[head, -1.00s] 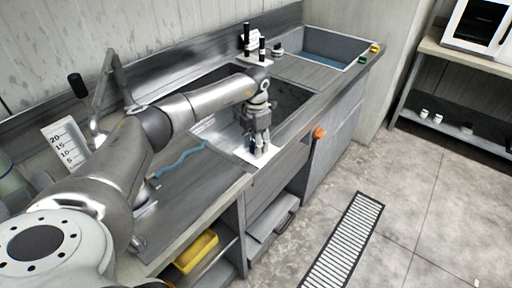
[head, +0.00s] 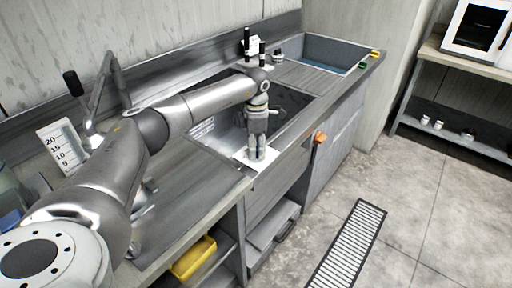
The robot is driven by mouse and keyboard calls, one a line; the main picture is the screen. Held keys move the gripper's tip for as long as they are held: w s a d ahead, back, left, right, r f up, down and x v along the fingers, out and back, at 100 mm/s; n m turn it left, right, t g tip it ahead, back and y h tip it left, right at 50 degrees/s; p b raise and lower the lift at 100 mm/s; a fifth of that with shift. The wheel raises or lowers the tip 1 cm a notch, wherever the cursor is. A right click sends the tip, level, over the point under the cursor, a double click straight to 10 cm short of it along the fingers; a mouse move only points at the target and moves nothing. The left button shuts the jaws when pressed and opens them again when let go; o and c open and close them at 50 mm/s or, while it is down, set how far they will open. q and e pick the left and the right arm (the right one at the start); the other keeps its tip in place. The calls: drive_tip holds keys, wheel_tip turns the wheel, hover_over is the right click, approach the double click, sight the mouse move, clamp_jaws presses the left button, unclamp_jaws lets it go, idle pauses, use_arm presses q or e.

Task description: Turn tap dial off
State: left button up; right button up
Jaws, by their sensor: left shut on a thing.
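My left gripper (head: 258,153) points down at the near edge of the sink basin (head: 284,100), over a small white plate (head: 242,155) on the counter. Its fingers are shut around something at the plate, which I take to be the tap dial. The fingers hide the dial, so its angle cannot be told. My left arm reaches across the counter from the lower left. My right gripper is not in view.
Black-topped fittings (head: 262,54) stand behind the basin. A second basin (head: 320,52) lies at the back right. An orange knob (head: 320,137) sticks out of the counter front. A yellow tray (head: 194,257) is on a shelf below. The floor at right is clear around a grate (head: 348,245).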

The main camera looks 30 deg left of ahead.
sight(256, 146)
use_arm(q)
drive_tip(key=shift+r, duration=0.1)
drive_tip(key=o, duration=1)
drive_tip(key=shift+r, duration=0.15)
wheel_tip(256, 146, up, 12)
drive_tip(key=shift+f, duration=0.2)
